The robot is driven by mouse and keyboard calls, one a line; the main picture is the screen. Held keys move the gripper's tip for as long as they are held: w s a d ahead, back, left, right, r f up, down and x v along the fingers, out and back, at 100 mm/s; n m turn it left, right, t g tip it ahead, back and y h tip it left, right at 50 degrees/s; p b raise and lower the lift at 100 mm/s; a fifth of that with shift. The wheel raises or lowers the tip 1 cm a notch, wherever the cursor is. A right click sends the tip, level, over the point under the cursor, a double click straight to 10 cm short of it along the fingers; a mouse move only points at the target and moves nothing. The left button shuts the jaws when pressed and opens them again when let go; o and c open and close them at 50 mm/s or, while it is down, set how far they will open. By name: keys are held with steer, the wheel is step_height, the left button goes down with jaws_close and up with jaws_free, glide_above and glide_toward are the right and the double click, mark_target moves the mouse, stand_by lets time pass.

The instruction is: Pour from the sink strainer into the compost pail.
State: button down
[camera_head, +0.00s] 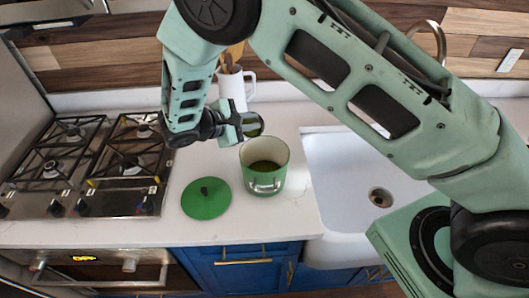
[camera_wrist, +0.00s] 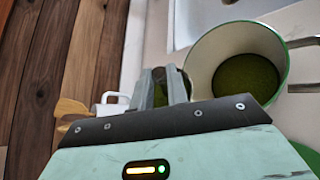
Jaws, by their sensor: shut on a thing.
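My gripper (camera_head: 238,127) is shut on the sink strainer (camera_head: 253,125), a small dark-rimmed piece with green showing in it. In the wrist view the strainer (camera_wrist: 160,75) sits between the two fingers (camera_wrist: 161,88), which partly hide it. The compost pail (camera_head: 279,177) is green outside and pale inside, and stands upright on the counter. It is open, with green matter at its bottom. The strainer is just behind and left of the pail's rim in the head view, apart from it. The wrist view shows the pail (camera_wrist: 207,53) right of the fingers.
A round green lid (camera_head: 206,198) lies on the counter left of the pail. A white jug (camera_head: 237,88) with wooden utensils stands behind my gripper. The gas hob (camera_head: 90,165) is left; the white sink (camera_head: 350,190) is right. The counter's front edge is close.

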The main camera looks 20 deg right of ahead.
mark_target(258, 135)
steer(key=shift+s+d+m+t+b, duration=0.1)
steer(key=shift+s+m+t+b, duration=0.2)
steer(key=shift+s+m+t, duration=0.25)
stand_by(0.4)
steer(key=shift+s+d+f+m+t+b, duration=0.1)
steer(key=shift+s+f+m+t+b, duration=0.4)
steer(key=shift+f+b, duration=0.4)
stand_by(0.3)
steer(key=shift+s+d+m+t+b, duration=0.15)
steer(key=shift+s+m+t+b, duration=0.65)
steer(key=shift+m+b, duration=0.4)
stand_by(1.6)
steer(key=shift+s+d+f+m+t+b, duration=0.25)
steer(key=shift+s+b, duration=0.3)
steer(key=shift+b, duration=0.45)
steer(key=shift+s+f+m+t+b, duration=0.1)
steer(key=shift+s+m+b, duration=0.2)
steer(key=shift+s+b, duration=0.45)
steer(key=shift+s+d+f+m+t+h+b, duration=0.15)
steer(key=shift+m+b, duration=0.15)
steer(key=shift+b, duration=0.65)
steer(key=shift+a+f+m+t+h+b, duration=0.1)
steer(key=shift+m+b, duration=0.2)
steer(key=shift+b, duration=0.65)
steer(key=shift+s+d+f+m+t+h+b, duration=0.15)
steer(key=shift+m+b, duration=0.15)
steer(key=shift+b, duration=0.65)
